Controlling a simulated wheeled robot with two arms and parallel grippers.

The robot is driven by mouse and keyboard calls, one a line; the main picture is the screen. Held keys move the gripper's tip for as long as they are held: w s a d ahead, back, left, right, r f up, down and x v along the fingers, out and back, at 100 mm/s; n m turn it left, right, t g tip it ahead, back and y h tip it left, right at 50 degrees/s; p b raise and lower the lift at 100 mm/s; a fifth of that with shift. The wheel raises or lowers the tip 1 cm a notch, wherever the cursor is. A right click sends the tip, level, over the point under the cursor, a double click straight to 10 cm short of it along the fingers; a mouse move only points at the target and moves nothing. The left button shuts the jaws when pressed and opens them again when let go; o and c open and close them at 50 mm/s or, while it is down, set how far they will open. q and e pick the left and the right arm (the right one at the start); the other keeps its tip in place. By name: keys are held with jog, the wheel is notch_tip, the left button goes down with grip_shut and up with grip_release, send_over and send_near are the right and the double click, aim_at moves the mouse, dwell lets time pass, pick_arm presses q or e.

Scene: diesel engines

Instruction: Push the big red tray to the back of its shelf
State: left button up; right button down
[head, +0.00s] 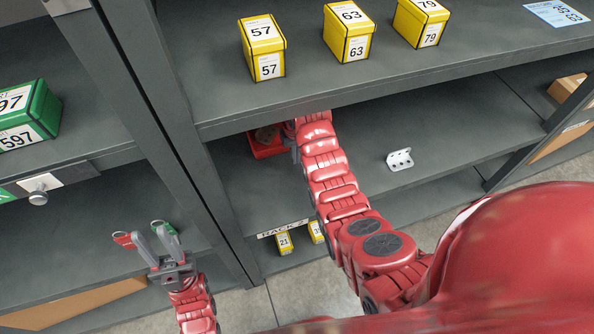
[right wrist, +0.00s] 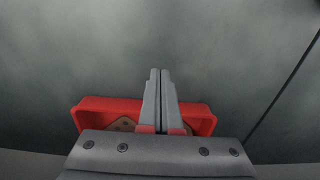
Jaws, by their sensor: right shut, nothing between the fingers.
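The red tray (head: 268,150) is on the middle shelf, near its left upright. It holds something brown. My right arm reaches into this shelf, and its gripper is mostly hidden beside the tray in the head view. In the right wrist view, my right gripper (right wrist: 160,75) is shut and empty. Its fingers cross in front of the tray (right wrist: 95,103), whose middle they hide. I cannot tell whether they touch it. My left gripper (head: 148,233) is open and empty, in front of the left rack, away from the tray.
A white bracket (head: 399,160) lies on the same shelf, right of my arm. Yellow boxes (head: 346,33) stand on the shelf above, and small yellow boxes (head: 284,243) stand below. A grey upright (head: 170,90) separates the left rack, where a green box (head: 35,118) stands.

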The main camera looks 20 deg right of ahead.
jog(key=s+p, duration=0.2)
jog(key=s+a+p, duration=0.1)
jog(key=s+p, duration=0.1)
jog(key=s, duration=0.1)
jog(key=s+a+r+p, duration=0.1)
jog(key=s+p, duration=0.1)
jog(key=shift+s, duration=0.35)
jog(key=shift+s+a+p, duration=0.1)
jog(key=shift+s+p, duration=0.2)
jog(key=shift+p, duration=0.1)
jog(key=shift+f, duration=0.1)
